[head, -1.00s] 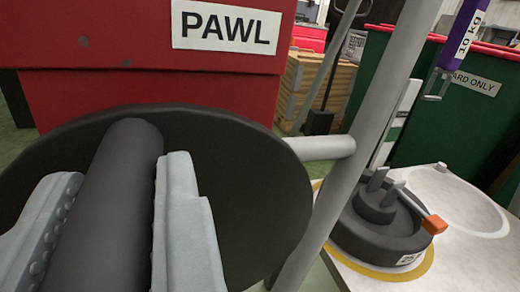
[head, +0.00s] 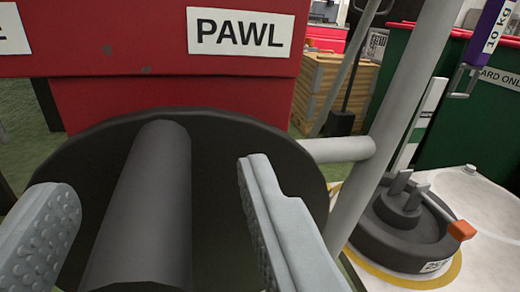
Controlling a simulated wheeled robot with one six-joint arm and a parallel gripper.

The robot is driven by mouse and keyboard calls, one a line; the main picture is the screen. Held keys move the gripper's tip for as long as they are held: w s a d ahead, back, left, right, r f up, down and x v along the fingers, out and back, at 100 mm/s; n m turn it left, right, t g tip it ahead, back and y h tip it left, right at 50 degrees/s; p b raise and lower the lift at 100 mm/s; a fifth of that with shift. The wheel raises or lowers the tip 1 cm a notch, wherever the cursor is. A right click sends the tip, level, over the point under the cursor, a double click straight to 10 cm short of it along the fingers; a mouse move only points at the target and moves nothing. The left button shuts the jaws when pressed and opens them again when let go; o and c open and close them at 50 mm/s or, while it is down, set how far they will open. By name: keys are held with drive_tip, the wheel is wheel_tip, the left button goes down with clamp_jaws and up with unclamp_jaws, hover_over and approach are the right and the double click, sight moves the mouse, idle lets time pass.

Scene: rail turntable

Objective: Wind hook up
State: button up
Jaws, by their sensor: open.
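A black cylindrical handle (head: 150,200) stands out from a dark round disc (head: 235,165) in front of a red housing labelled PAWL (head: 150,60). My gripper (head: 157,195) is open, with one grey finger on each side of the handle and a clear gap to both. The handle's near end runs out of the bottom of the picture. A small metal hook (head: 461,83) hangs below a purple 10 kg body (head: 489,38) at the upper right.
A grey slanted post (head: 385,150) with a side bar rises right of the disc. Beyond it, a dark round weight (head: 405,235) with an orange-tipped lever sits on a white surface (head: 485,205). A green bin (head: 450,125) and a wooden crate (head: 318,85) stand behind.

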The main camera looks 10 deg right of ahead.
drive_tip(key=s, duration=0.7)
drive_tip(key=shift+s+d, duration=0.15)
drive_tip(key=shift+s, duration=0.1)
idle(0.4)
drive_tip(key=s+a+r+h, duration=0.1)
drive_tip(key=s+a+r, duration=0.2)
drive_tip(key=r, duration=0.3)
drive_tip(key=s+a+r+m+h, duration=0.1)
drive_tip(key=s+a+r, duration=0.2)
drive_tip(key=r, duration=0.4)
drive_tip(key=s+a+r+h, duration=0.1)
drive_tip(key=s+a+r, duration=0.2)
drive_tip(key=r, duration=0.3)
drive_tip(key=s+a+r+y, duration=0.1)
drive_tip(key=s+a+r, duration=0.3)
drive_tip(key=s, duration=0.5)
drive_tip(key=s+a+r+y, duration=0.1)
drive_tip(key=s+a+r, duration=0.3)
drive_tip(key=s, duration=0.6)
drive_tip(key=shift+a+r+m+g, duration=0.3)
drive_tip(key=shift+r, duration=0.55)
